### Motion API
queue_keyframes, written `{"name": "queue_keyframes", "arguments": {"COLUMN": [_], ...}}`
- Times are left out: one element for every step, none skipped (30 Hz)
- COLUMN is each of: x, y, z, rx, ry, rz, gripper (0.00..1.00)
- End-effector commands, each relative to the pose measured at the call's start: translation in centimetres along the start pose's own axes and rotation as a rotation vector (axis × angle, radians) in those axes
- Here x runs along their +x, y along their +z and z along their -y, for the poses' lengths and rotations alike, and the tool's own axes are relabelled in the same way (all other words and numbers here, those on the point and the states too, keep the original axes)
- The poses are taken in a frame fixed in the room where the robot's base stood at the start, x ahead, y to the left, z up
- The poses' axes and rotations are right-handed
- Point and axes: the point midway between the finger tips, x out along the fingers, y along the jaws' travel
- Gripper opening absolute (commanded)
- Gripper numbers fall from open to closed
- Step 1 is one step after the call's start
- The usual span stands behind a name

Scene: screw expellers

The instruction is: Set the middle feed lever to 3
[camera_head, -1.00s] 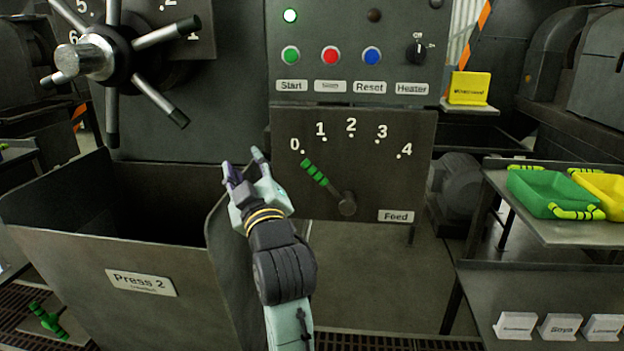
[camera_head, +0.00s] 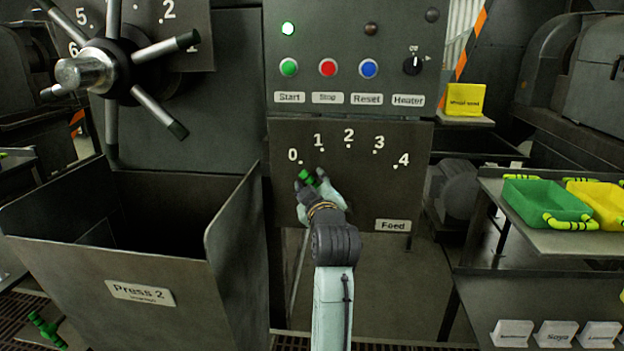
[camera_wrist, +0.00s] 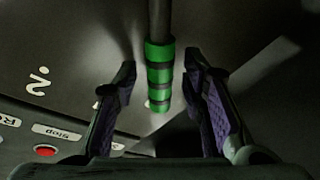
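The feed panel (camera_head: 365,205) is a dark plate with a scale from 0 to 4 and a "Feed" label. Its lever has a green ribbed handle (camera_head: 308,176), whose tip lies just below the 0 and 1 marks; my gripper hides most of the lever. In the wrist view the green handle (camera_wrist: 159,75) and its grey rod hang between my two purple-padded fingers, with a gap on both sides. My gripper (camera_head: 311,179), also in the wrist view (camera_wrist: 161,95), is open around the handle.
Above the panel are the Start, Stop and Reset buttons (camera_head: 328,67) and a Heater knob (camera_head: 412,65). The Press 2 bin (camera_head: 215,270) stands close to my arm on the left. A side table (camera_head: 560,240) with green and yellow trays is at the right.

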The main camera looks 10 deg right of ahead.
Motion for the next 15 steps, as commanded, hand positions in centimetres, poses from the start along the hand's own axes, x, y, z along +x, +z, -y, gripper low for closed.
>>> {"name": "queue_keyframes", "arguments": {"x": [0.36, 0.51, 0.67, 0.74, 0.78, 0.81, 0.81, 0.81, 0.8, 0.79, 0.79, 0.78, 0.78, 0.78, 0.77], "y": [-0.1, -0.08, -0.05, -0.03, -0.02, -0.01, -0.01, -0.01, -0.01, -0.01, -0.01, -0.01, -0.01, -0.01, -0.01], "z": [-0.04, -0.02, 0.0, 0.01, 0.02, 0.02, 0.02, 0.02, 0.02, 0.02, 0.02, 0.01, 0.01, 0.01, 0.01], "rx": [0.0, 0.0, 0.0, 0.0, 0.0, 0.0, -0.001, -0.001, -0.001, -0.001, 0.0, 0.0, 0.0, 0.0, 0.0], "ry": [0.0, 0.0, 0.0, 0.0, 0.0, 0.0, 0.0, 0.001, 0.001, 0.001, 0.001, 0.001, 0.001, 0.001, 0.001], "rz": [-0.001, -0.001, 0.0, 0.0, 0.0, 0.0, -0.001, -0.001, -0.001, -0.001, -0.001, -0.001, -0.001, -0.001, -0.001], "gripper": [0.38, 0.38, 0.38, 0.38, 0.38, 0.38, 0.38, 0.38, 0.38, 0.38, 0.38, 0.37, 0.35, 0.33, 0.3]}}
